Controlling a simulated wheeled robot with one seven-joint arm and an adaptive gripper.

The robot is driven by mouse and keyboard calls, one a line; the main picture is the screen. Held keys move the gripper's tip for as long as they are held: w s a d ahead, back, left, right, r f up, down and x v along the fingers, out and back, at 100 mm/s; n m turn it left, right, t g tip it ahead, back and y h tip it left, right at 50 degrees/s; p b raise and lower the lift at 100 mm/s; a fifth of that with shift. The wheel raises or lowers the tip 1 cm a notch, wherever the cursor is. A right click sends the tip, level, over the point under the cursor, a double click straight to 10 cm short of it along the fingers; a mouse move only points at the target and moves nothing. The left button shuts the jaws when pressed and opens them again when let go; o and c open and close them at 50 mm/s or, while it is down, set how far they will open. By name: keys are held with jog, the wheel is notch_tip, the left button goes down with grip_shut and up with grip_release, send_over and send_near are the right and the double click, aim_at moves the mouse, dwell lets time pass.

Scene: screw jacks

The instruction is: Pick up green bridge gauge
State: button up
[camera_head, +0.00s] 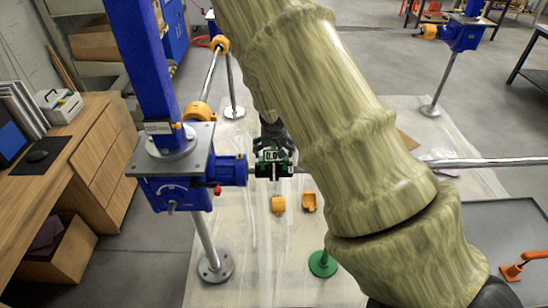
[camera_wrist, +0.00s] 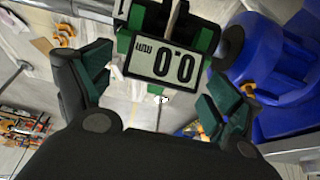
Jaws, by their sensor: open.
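The green bridge gauge (camera_head: 273,165) has a dark and green body and a small display. It sits at the shaft line just right of the blue screw jack's gearbox (camera_head: 190,175). In the wrist view the gauge (camera_wrist: 166,57) shows upside down, its display reading 0.0 mm. My gripper (camera_head: 272,138) is just behind and above the gauge in the head view. In the wrist view my gripper's (camera_wrist: 152,92) two green-padded fingers are spread apart, with the gauge ahead between and beyond them. I see no clear contact with it.
Two orange coupling covers (camera_head: 278,204) lie on the pale floor sheet below the gauge. A green round foot (camera_head: 322,264) stands nearby. The blue jack housing (camera_wrist: 275,75) is close beside my right finger in the wrist view. A wooden desk (camera_head: 80,170) is at left.

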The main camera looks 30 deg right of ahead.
jog(key=c, duration=1.5)
jog(key=shift+r, duration=0.15)
